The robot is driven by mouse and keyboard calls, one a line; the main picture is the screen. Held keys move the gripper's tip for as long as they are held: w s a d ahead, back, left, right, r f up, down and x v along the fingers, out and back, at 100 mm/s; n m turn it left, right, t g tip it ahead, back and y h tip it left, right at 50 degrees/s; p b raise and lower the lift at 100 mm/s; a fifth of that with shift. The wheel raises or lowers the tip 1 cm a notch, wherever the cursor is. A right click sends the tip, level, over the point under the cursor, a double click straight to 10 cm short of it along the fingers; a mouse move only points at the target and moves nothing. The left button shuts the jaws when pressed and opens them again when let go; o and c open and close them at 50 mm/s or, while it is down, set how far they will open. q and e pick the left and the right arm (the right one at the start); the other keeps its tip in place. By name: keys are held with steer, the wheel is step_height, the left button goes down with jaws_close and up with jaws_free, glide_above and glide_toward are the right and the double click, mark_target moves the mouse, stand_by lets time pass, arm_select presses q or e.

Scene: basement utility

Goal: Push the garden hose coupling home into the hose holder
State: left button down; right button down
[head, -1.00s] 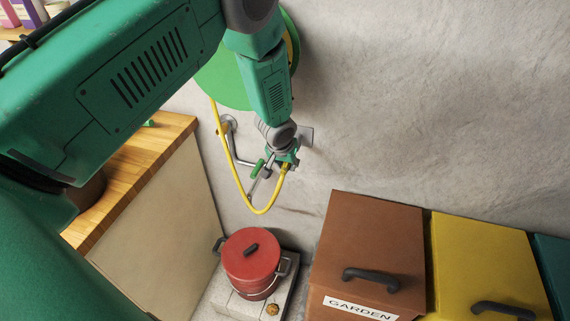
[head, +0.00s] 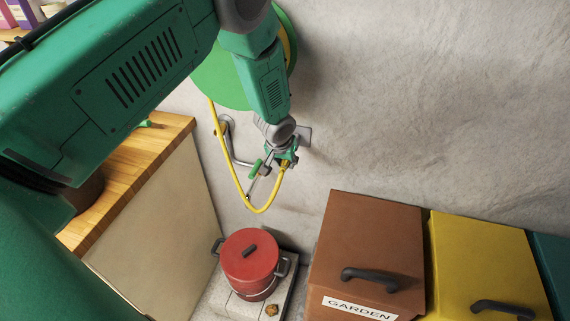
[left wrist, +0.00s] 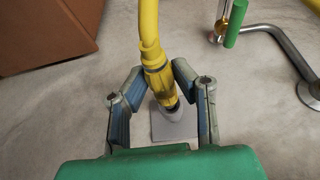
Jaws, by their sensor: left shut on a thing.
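The yellow garden hose coupling (left wrist: 158,82) is between the fingers of my left gripper (left wrist: 161,86), which is shut on it. In the left wrist view its dark tip points at the grey hose holder (left wrist: 174,124), a square plate with a short round socket on the wall. The tip overlaps the socket mouth in that view; I cannot tell how deep it sits. In the head view my left gripper (head: 284,157) is close to the wall, mostly hiding the coupling, and the holder plate (head: 305,136) shows just behind it. My right gripper is not in view.
The yellow hose (head: 225,165) loops down from a green reel (head: 220,82). A metal pipe with a green-handled tap (head: 256,169) is just left of the gripper. Below stand a red pot (head: 250,256), a brown GARDEN bin (head: 370,240) and a yellow bin (head: 485,260).

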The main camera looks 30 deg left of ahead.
arm_select(q)
steer(key=shift+w+a+b, duration=0.25)
steer(key=shift+w+b, duration=0.15)
steer(key=shift+w, duration=0.6)
steer(key=c, duration=1.2)
jaws_free()
steer(key=shift+s+r, duration=0.15)
steer(key=shift+r, duration=0.25)
steer(key=v, duration=1.1)
steer(key=shift+s, duration=0.1)
